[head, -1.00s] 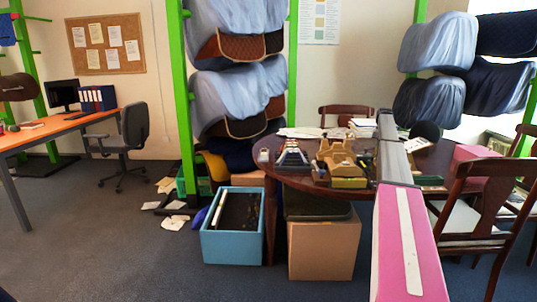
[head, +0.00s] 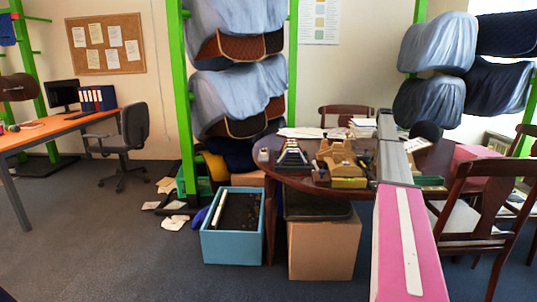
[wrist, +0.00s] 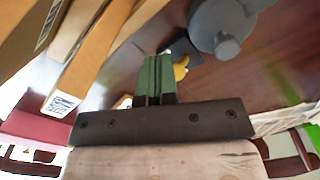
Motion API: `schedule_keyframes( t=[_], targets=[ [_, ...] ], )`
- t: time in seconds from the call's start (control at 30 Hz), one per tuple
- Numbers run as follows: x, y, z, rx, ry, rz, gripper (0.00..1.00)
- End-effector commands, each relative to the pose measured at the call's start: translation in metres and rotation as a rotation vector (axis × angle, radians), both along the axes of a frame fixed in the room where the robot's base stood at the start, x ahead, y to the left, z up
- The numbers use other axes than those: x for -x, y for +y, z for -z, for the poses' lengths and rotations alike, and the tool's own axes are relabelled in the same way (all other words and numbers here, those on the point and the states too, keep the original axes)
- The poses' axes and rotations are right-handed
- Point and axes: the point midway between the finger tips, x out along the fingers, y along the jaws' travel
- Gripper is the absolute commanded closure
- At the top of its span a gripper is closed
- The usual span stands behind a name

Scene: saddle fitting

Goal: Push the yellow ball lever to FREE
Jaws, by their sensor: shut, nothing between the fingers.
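In the wrist view my gripper (wrist: 156,62) shows as two green fingers pressed together, with nothing between them. Just right of the fingertips is a small yellow part (wrist: 181,71), likely the yellow ball lever, partly hidden behind the fingers. It sits by a dark block on the dark red-brown table top. I cannot tell whether the fingers touch it. No FREE mark can be read. In the head view my pink and grey arm reaches over the round table (head: 290,181), and the lever and fingers cannot be made out there.
A grey rounded object with a knob (wrist: 226,38) stands beyond the fingertips at right. Long tan box-like pieces (wrist: 95,45) lie close on the left. In the head view, a tan fixture (head: 340,158), a dark stepped stand (head: 293,157) and papers crowd the table. A chair (head: 485,200) stands at right.

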Motion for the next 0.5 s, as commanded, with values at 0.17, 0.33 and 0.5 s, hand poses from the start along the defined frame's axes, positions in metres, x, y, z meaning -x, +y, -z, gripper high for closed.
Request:
schedule_keyframes(
  t=[0.17,0.33,0.5],
  targets=[
    [-0.0007,-0.0001,0.0001,0.0,0.0,0.0,1.0],
    [-0.0042,-0.0003,0.0,0.0,0.0,0.0,1.0],
    [-0.0087,-0.0005,0.0,0.0,0.0,0.0,1.0]
  ],
)
